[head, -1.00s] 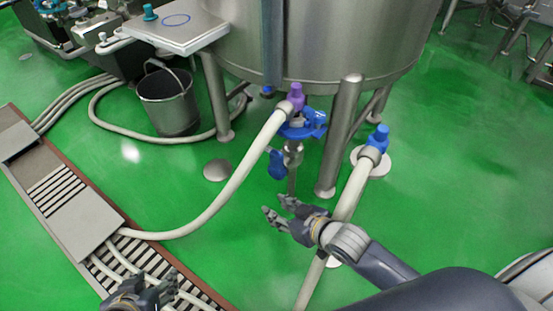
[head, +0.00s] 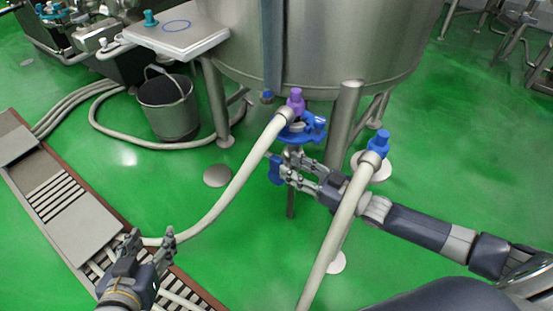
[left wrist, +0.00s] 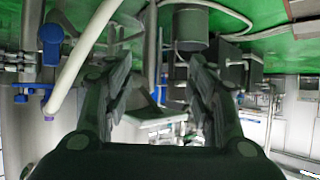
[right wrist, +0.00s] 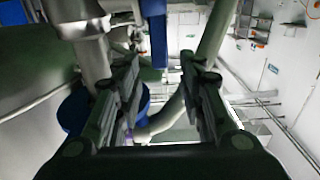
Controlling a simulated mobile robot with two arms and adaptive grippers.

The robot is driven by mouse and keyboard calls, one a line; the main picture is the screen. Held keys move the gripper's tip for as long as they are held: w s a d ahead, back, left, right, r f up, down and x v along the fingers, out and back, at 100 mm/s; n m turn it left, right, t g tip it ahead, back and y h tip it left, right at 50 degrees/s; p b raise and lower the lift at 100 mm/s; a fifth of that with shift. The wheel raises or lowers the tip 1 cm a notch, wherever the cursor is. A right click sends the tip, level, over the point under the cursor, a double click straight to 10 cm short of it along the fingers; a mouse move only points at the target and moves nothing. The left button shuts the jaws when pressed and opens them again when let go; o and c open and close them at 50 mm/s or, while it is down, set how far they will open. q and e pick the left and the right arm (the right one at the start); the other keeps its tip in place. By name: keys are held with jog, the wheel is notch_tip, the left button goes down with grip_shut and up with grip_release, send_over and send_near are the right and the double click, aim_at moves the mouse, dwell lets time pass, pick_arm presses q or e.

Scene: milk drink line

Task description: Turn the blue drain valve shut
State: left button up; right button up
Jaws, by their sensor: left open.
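The blue drain valve handle (head: 275,168) hangs from the metal valve body under the tank, below a blue clamp (head: 300,130). It also shows in the left wrist view (left wrist: 51,44) and, upright, beyond the finger gap in the right wrist view (right wrist: 158,34). My right gripper (head: 290,172) is open at the valve's right side, its fingers pointing left toward the handle. The fingers partly cover the valve body; I cannot tell whether they touch it. My left gripper (head: 152,242) is open and empty, low at the left, well away from the valve.
A white hose (head: 225,195) with a purple coupling (head: 296,101) joins at the valve. A second hose (head: 340,225) with a blue coupling (head: 380,142) crosses in front of my right arm. A tank leg (head: 344,125) stands behind. A bucket (head: 169,103) sits left on the green floor.

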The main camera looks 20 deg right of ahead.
aim_at(282, 162)
jog(key=b+x, duration=0.1)
jog(key=x, duration=0.4)
pick_arm(q)
jog(key=w+d+r+t+h, duration=0.1)
jog(key=w+r+t, duration=0.2)
jog(key=r, duration=0.3)
jog(key=shift+d+r+t, duration=0.35)
jog(key=shift+d+t, duration=0.05)
jog(key=shift+t, duration=0.2)
pick_arm(e)
jog(key=shift+w+a, duration=0.35)
jog(key=shift+w, duration=0.05)
jog(key=shift+c, duration=0.3)
grip_shut()
